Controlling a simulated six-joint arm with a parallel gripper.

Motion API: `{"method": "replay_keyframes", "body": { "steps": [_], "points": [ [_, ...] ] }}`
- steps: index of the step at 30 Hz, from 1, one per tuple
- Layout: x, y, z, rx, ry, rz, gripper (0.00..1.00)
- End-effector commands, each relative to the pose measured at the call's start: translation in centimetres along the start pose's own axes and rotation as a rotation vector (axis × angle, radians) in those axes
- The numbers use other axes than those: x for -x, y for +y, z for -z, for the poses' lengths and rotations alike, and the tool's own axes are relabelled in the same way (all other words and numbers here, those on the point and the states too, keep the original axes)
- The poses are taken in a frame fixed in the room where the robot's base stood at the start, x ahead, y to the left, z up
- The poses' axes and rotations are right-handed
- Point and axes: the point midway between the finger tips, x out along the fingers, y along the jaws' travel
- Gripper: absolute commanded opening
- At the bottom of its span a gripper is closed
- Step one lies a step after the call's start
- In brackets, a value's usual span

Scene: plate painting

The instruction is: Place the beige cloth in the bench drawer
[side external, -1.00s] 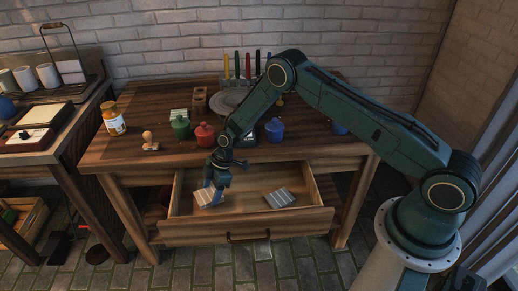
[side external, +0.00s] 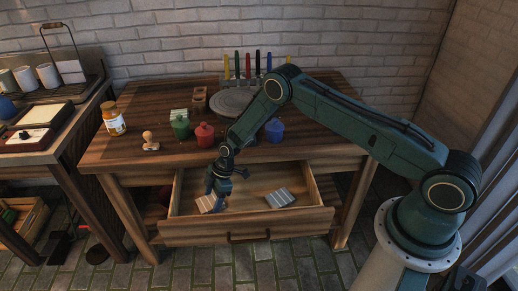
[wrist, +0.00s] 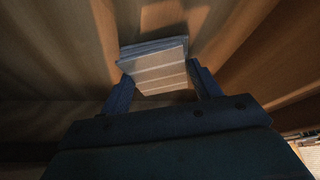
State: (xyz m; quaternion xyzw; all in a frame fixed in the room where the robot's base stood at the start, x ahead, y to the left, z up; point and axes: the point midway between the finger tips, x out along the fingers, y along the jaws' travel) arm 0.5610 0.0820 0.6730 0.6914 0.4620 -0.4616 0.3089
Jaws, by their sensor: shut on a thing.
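The bench drawer (side external: 300,222) is pulled open at the front of the wooden bench. My gripper (side external: 216,201) is down inside its left half. It is shut on the beige cloth (side external: 205,204), a small folded striped piece low in the drawer. In the wrist view the cloth (wrist: 160,77) sits between the two fingers (wrist: 162,88), its pale striped face showing and its far edge blue-grey. I cannot tell whether the cloth touches the drawer floor.
A second folded cloth, greyish and striped (side external: 280,198), lies in the drawer's right half. The drawer walls stand close around my gripper. On the bench top are a green jar (side external: 180,126), a red jar (side external: 204,135), a blue jar (side external: 274,131) and a grey plate (side external: 232,103).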

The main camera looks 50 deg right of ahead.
Motion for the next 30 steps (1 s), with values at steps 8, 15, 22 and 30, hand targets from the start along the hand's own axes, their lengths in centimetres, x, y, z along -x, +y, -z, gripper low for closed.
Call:
{"method": "replay_keyframes", "body": {
  "steps": [8,15,22,30],
  "points": [
    [-0.2,0.0,-0.1,0.0,0.0,0.0,0.84],
    [-0.2,0.0,-0.1,0.0,0.0,0.0,0.84],
    [0.5,0.0,0.0,-0.001,0.0,0.0,0.84],
    [3.2,0.0,0.0,-0.001,0.0,-0.001,0.84]
  ]
}}
